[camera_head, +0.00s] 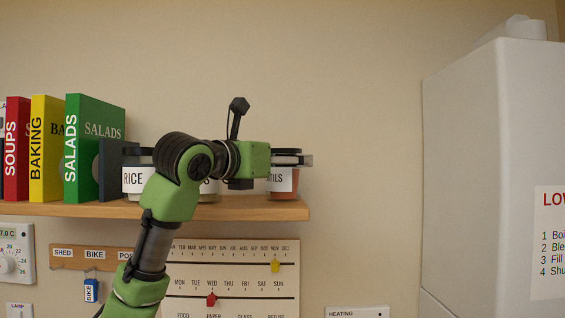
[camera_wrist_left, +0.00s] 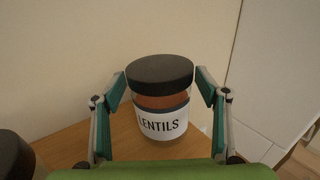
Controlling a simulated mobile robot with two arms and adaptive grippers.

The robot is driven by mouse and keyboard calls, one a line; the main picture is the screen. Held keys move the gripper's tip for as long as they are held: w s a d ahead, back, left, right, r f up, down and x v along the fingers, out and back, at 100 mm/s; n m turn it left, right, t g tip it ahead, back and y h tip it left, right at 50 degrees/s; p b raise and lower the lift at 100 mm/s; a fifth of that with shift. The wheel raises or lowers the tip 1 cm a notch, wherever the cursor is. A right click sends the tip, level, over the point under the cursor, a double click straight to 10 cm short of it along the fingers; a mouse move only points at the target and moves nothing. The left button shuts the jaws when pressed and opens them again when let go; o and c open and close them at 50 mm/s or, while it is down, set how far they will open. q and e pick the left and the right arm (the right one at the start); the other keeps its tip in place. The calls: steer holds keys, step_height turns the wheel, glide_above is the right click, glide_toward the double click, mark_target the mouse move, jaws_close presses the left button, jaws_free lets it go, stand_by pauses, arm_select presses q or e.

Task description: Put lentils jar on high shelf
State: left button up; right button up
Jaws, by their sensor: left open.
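The lentils jar (camera_head: 285,183) stands upright near the right end of the wooden shelf (camera_head: 240,208). It has a black lid, a white label and orange-brown contents. My left gripper (camera_head: 293,160) is in front of it at lid height and hides part of it. In the left wrist view the lentils jar (camera_wrist_left: 160,103) stands between the two fingers of my left gripper (camera_wrist_left: 160,85). The fingers are open, one on each side of the jar, and nothing is gripped. My right gripper is not in view.
A rice jar (camera_head: 136,180) stands left on the shelf, with another jar partly hidden behind my arm. A dark bookend (camera_head: 110,170) and several books (camera_head: 88,148) are further left. A white boiler (camera_head: 480,180) is on the right. A calendar board (camera_head: 232,280) hangs below.

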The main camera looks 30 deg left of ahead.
arm_select(q)
steer(key=s+b, duration=0.1)
steer(key=s, duration=0.2)
steer(key=s+b, duration=0.1)
steer(key=s, duration=0.3)
steer(key=s+b, duration=0.1)
steer(key=s, duration=0.2)
steer(key=shift+s+a+b, duration=0.25)
steer(key=shift+s+b, duration=0.1)
steer(key=shift+b, duration=0.05)
steer(key=shift+s, duration=0.65)
